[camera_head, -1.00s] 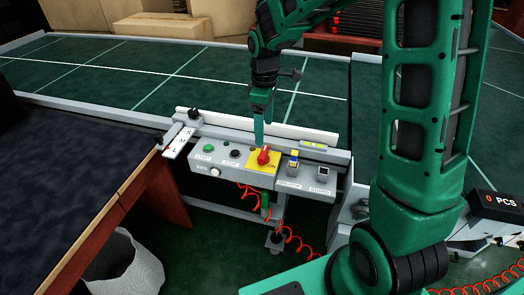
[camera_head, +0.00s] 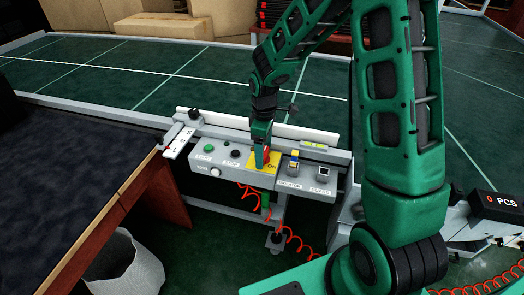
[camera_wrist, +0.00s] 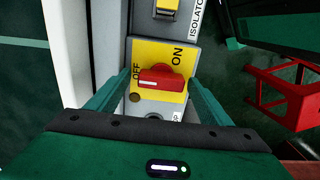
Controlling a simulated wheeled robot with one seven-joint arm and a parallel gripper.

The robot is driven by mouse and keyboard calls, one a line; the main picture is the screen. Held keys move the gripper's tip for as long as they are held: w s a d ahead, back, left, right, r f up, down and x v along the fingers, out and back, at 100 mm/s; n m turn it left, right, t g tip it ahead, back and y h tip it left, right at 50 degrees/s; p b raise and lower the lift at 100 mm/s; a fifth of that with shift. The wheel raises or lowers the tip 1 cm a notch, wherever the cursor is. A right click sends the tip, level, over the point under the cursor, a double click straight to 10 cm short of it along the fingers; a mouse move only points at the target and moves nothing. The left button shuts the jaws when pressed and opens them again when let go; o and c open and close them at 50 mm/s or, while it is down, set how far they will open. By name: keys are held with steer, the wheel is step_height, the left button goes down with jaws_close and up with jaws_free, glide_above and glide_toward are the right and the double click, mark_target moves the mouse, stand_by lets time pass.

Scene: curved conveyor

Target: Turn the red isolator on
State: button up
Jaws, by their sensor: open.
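The red isolator (camera_wrist: 165,80) is a rotary knob on a yellow plate (camera_wrist: 150,52) marked OFF and ON. In the wrist view its handle lies crosswise, with its white mark at the end by OFF. My gripper (camera_wrist: 160,86) is open, with one green finger on each side of the knob; I cannot tell whether either touches it. In the head view my gripper (camera_head: 261,158) points down at the panel and partly hides the red knob (camera_head: 267,153).
The grey control panel (camera_head: 226,180) carries a green START button (camera_head: 209,148), a dark STOP button (camera_head: 236,153) and a yellow-and-blue switch (camera_head: 294,160). The green conveyor (camera_head: 110,72) lies behind. A dark-topped table (camera_head: 70,165) stands left.

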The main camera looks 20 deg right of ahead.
steer(key=shift+c, duration=0.2)
steer(key=c, duration=1)
steer(key=shift+a, duration=0.1)
